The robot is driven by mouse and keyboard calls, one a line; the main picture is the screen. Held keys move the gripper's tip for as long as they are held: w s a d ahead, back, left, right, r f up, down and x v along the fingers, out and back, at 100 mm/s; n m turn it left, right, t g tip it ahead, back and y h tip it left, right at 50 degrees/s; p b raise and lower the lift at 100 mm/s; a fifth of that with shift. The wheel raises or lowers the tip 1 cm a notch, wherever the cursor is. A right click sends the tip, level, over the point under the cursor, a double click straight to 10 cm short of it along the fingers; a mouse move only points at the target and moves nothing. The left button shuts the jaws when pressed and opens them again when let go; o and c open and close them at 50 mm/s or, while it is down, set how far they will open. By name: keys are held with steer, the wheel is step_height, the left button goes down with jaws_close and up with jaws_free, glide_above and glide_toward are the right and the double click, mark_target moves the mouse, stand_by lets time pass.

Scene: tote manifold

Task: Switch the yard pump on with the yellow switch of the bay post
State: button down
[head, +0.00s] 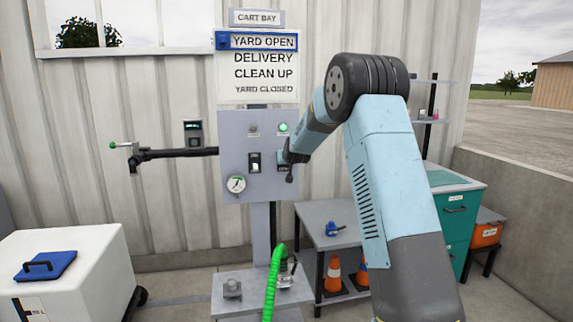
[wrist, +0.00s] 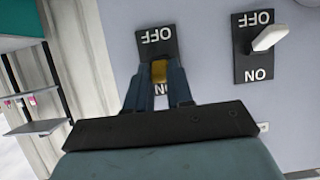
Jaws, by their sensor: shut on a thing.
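The grey bay post panel (head: 232,150) stands at the middle of the head view. In the wrist view, upside down, the yellow switch (wrist: 159,70) sits on a black plate marked OFF and ON. My gripper (wrist: 159,80) is shut on its lever, fingers on both sides. The lever shows nearer the ON end than OFF; the fingers hide part of it. In the head view my gripper (head: 288,158) is at the panel's right side and covers most of this switch. The green lamp (head: 283,127) above it is lit.
A white switch (wrist: 270,38) is beside the yellow one, also on the panel in the head view (head: 255,162). Its left lamp (head: 253,128) is dull. A dark pipe (head: 180,153) runs left. A green hose (head: 273,280) stands below.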

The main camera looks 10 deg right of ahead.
steer(key=shift+w+r+g, duration=0.15)
steer(key=shift+r+g, duration=0.2)
steer(key=shift+g, duration=0.05)
stand_by(0.4)
steer(key=c, duration=1)
jaws_free()
steer(key=shift+f, duration=0.15)
steer(key=v, duration=1.3)
steer(key=shift+s+r, duration=0.2)
steer(key=shift+r, duration=0.1)
steer(key=s+r+g, duration=0.2)
steer(key=s, duration=1.2)
steer(key=s+r+g, duration=0.1)
steer(key=s+r, duration=0.2)
steer(key=s, duration=1)
steer(key=s+f+g, duration=0.1)
steer(key=s+f, duration=0.2)
steer(key=s, duration=0.9)
steer(key=s+f+g, duration=0.2)
steer(key=s+f, duration=0.1)
steer(key=s, duration=1)
steer(key=shift+d+f+g, duration=0.2)
steer(key=shift+f+g, duration=0.1)
